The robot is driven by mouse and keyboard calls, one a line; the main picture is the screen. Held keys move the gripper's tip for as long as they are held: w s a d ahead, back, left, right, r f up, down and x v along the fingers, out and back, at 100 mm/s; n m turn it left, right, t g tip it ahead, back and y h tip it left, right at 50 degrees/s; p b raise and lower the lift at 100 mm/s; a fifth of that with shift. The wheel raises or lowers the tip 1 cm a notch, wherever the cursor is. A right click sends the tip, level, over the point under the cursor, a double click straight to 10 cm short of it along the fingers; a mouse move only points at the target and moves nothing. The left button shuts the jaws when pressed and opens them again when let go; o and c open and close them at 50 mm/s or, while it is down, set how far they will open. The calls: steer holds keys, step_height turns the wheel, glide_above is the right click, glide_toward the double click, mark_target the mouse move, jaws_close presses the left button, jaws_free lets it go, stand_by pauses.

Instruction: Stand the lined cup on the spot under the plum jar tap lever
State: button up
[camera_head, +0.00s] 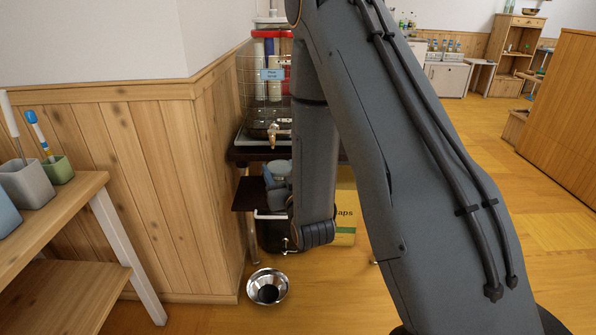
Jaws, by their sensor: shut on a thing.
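A clear jar with a wire-like grid (246,85) stands on the dark stand behind my arm. A small blue label (271,74) hangs on it, its lettering too small to read surely. A brass-coloured tap (273,133) sticks out low at its front, over a dark tray edge. My arm's large grey links cross the middle and hide the right part of the jar and stand. Blue-grey parts beside the lower link, below the tap, look like my wrist. I cannot make out my gripper's fingers. The lined cup and the spot under the tap are not visible.
A dark shelf (247,194) juts out below the tap. A metal bowl (268,287) lies on the floor by the wood-panelled wall corner. A wooden shelf unit (60,215) with grey and green pots stands at left. Open floor (500,165) lies at right.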

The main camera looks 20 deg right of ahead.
steer(key=w+a+f+b, duration=0.1)
steer(key=w+f+b, duration=0.6)
steer(key=b, duration=0.1)
steer(key=shift+w+a+f+n+y, duration=0.2)
steer(key=shift+w+f+n+y, duration=0.1)
steer(key=shift+w+f+y, duration=0.1)
steer(key=shift+s, duration=0.15)
steer(key=shift+w+d+f+b, duration=0.25)
steer(key=shift+w+f+b, duration=0.55)
steer(key=shift+f, duration=0.25)
steer(key=shift+w+d+f+b, duration=0.25)
steer(key=shift+w+f+b, duration=0.55)
steer(key=shift+f, duration=0.25)
steer(key=shift+w+d+r, duration=0.1)
steer(key=shift+w+d, duration=0.1)
steer(key=shift+w, duration=0.3)
steer(key=shift+w+d+b, duration=0.4)
steer(key=shift+w+d, duration=0.05)
steer(key=shift+w, duration=0.85)
steer(key=shift+w+d+b, duration=0.4)
steer(key=shift+w, duration=0.85)
steer(key=shift+w+d+b, duration=0.4)
steer(key=shift+w+d, duration=0.05)
steer(key=shift+w, duration=0.85)
steer(key=shift+f, duration=0.5)
